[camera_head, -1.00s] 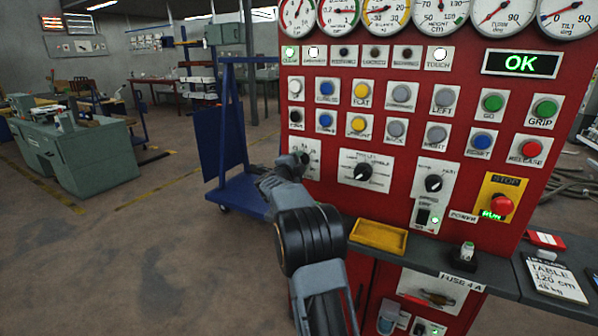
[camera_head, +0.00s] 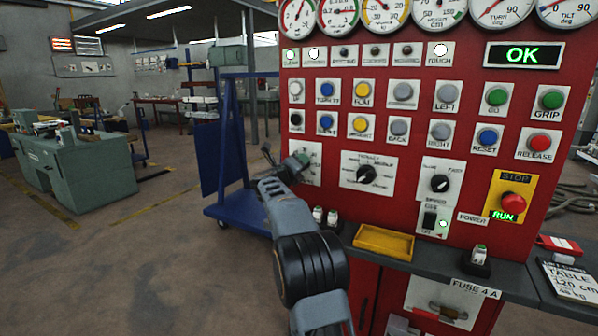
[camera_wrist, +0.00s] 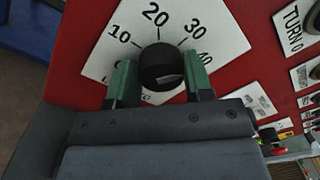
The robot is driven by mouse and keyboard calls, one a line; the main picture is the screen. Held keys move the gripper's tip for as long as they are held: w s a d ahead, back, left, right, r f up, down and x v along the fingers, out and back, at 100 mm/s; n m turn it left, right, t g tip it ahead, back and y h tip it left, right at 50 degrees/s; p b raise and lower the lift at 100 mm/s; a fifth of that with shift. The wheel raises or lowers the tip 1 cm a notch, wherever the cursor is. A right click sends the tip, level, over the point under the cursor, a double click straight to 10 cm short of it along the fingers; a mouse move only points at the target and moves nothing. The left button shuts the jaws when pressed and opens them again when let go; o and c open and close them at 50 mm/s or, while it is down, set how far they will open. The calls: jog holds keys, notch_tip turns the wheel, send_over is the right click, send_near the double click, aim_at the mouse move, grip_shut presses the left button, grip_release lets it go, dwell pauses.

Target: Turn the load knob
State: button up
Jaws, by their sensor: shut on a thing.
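The load knob (camera_wrist: 160,62) is a round black knob on a white dial plate (camera_wrist: 213,42) marked 10, 20, 30 and 40, on the red panel. My gripper (camera_wrist: 160,80) has a green finger on each side of the knob and is shut on it. A pale mark shows on the near part of the knob's face; its exact reading is hard to tell. In the head view my gripper (camera_head: 299,163) is at the panel's left edge, where it hides the knob and part of its plate.
Right of it on the red panel (camera_head: 405,215) are another black knob (camera_head: 367,174), a speed knob (camera_head: 440,183) and the stop button (camera_head: 514,202). Below, a ledge holds a yellow tray (camera_head: 384,242). A blue cart (camera_head: 238,215) stands to the left.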

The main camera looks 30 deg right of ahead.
jog(key=shift+r+m+b, duration=0.1)
jog(key=shift+m+b, duration=0.4)
jog(key=shift+m, duration=0.7)
jog(key=o, duration=0.9)
jog(key=shift+o, duration=0.2)
jog(key=v, duration=1.3)
jog(key=shift+a, duration=0.35)
jog(key=shift+s, duration=0.1)
